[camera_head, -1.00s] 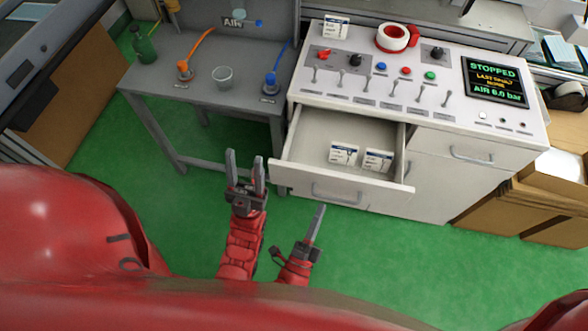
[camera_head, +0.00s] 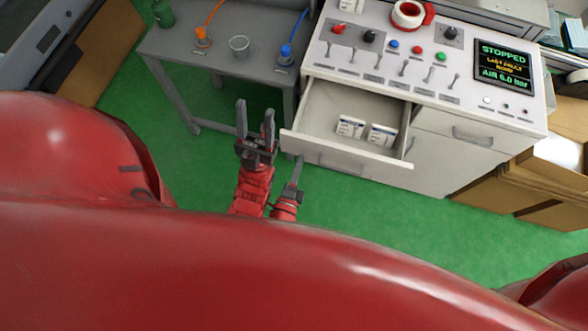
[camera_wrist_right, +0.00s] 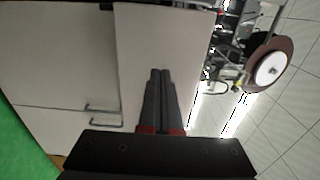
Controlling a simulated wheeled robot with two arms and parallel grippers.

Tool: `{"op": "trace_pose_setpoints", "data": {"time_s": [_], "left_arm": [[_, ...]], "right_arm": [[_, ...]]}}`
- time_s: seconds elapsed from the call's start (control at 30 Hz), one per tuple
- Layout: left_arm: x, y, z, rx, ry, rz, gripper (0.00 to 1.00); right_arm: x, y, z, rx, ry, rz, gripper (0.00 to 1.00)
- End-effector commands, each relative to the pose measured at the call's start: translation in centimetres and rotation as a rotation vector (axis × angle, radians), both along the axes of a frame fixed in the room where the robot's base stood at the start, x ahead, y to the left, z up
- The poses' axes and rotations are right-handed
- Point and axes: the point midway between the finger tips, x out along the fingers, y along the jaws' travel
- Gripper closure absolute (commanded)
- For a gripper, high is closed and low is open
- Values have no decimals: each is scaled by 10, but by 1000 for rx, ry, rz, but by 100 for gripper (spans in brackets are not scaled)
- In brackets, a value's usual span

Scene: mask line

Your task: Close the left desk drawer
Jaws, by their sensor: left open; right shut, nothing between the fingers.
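The left desk drawer (camera_head: 340,150) of the white console is pulled out, with two small white boxes (camera_head: 350,126) inside. Its handle shows only partly on the front. My right gripper (camera_head: 299,158) is shut and empty, its tips by the left part of the drawer front; I cannot tell whether they touch it. In the right wrist view its closed fingers (camera_wrist_right: 160,75) point at a pale flat panel (camera_wrist_right: 165,35). My left gripper (camera_head: 255,106) is open and empty, left of the drawer, over the floor.
Cardboard (camera_head: 490,180) is at the right. Green floor (camera_head: 370,210) is clear in front.

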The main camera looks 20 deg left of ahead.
Motion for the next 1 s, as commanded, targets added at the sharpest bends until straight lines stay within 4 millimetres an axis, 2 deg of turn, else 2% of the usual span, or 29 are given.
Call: {"op": "trace_pose_setpoints", "data": {"time_s": [0.13,0.27,0.73,1.0], "left_arm": [[0,0,3,0,0,0,50],[0,0,4,0,0,0,50],[0,0,3,0,0,0,50],[0,0,-8,0,0,0,50]], "right_arm": [[13,1,1,1,-1,2,100],[19,0,0,0,0,1,100],[19,0,-1,1,2,0,100],[20,-9,-4,2,2,-4,100]]}}
